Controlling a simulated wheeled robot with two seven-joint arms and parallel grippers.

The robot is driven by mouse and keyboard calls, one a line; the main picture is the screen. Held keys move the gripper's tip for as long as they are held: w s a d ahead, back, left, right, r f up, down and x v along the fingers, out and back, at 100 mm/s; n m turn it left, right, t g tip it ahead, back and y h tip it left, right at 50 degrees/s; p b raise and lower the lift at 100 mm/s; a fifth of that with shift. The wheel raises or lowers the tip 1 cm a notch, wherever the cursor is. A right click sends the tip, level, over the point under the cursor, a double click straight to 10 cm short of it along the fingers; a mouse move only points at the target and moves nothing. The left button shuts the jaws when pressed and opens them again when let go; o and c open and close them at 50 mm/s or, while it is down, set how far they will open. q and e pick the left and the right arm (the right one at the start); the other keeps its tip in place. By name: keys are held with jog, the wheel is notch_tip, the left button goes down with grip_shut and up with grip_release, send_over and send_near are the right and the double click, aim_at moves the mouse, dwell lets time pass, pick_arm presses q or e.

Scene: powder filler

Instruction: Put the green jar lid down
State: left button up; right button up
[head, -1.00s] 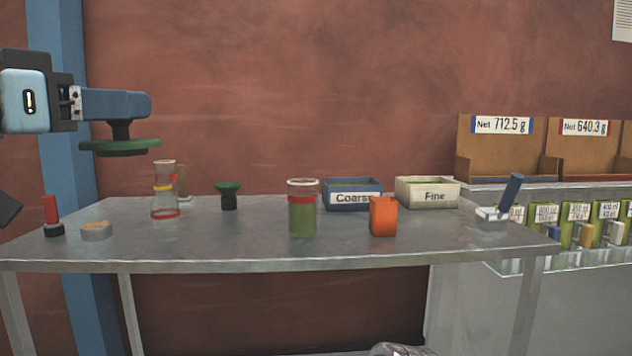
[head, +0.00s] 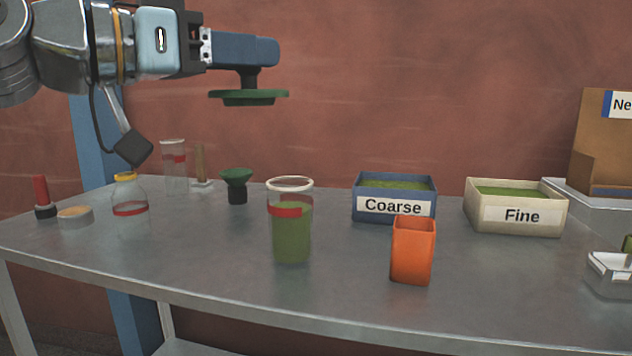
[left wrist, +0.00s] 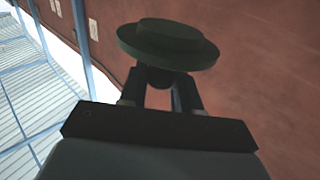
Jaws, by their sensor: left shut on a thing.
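The green jar lid (head: 249,98) is a flat dark-green disc with a knob, held level in the air above the table. My left gripper (head: 250,74) is shut on its knob from above. The lid also fills the fingertips in the left wrist view (left wrist: 168,44). A clear jar (head: 291,235) with a red band and a white rim stands below and right of the lid. It is open at the top and holds green powder. The right gripper is not seen.
The metal table (head: 340,295) has free room at its front. A green funnel (head: 237,178), an orange cup (head: 412,252), the Coarse bin (head: 394,206) and the Fine bin (head: 517,215) stand around the jar. A yellow-necked flask (head: 130,210) and a red-handled tool (head: 41,192) are at left.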

pick_arm(q)
jog(key=w+d+f+b, duration=0.3)
jog(key=w+d+f, duration=0.1)
jog(key=w+f, duration=0.8)
jog(key=shift+w+f, duration=0.35)
jog(key=shift+w, duration=0.25)
grip_shut()
jog(key=o, duration=0.9)
grip_release()
jog(key=shift+w+f, duration=0.1)
jog(key=shift+o, duration=0.7)
